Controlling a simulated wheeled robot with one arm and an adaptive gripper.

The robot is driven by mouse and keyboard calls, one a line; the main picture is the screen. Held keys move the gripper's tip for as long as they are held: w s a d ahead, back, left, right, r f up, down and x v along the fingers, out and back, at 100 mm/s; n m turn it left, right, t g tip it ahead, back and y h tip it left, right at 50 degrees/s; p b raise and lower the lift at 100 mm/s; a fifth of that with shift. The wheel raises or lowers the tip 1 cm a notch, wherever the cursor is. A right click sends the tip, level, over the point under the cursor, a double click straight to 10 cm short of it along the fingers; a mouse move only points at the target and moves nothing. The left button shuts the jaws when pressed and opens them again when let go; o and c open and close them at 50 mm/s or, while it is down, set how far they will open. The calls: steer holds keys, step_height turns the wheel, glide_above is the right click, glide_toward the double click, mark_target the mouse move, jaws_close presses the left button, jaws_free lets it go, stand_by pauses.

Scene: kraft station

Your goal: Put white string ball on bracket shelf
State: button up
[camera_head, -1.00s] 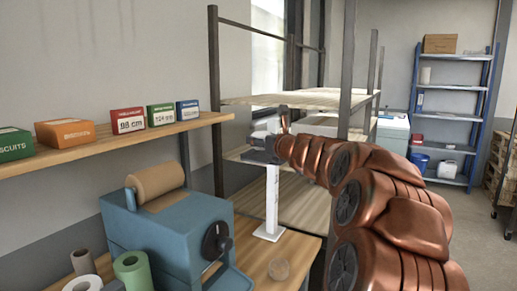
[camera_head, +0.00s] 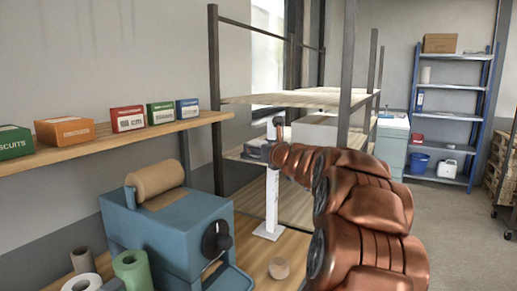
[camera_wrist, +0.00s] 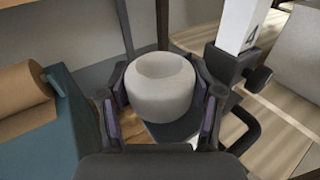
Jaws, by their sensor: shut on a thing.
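A white string ball (camera_wrist: 161,87) sits between the fingers of my gripper (camera_wrist: 160,98) in the wrist view; it is pale, squat and rounded with a dimple on top. My gripper is shut on it from both sides.
A blue machine with a brown roll (camera_head: 158,179) stands on the workbench (camera_head: 262,250) below the shelf. A white post (camera_head: 271,200) and a tan ball (camera_head: 279,268) are on the bench. A metal rack (camera_head: 215,100) stands right of the shelf's end.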

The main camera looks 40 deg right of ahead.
steer(key=shift+f, duration=0.2)
steer(key=o, duration=1.2)
steer(key=shift+c, duration=0.2)
steer(key=shift+r, duration=0.2)
steer(key=shift+s, duration=0.15)
steer(key=b+v, duration=0.1)
steer(key=v, duration=1)
steer(key=shift+s, duration=0.35)
steer(key=shift+a, duration=0.15)
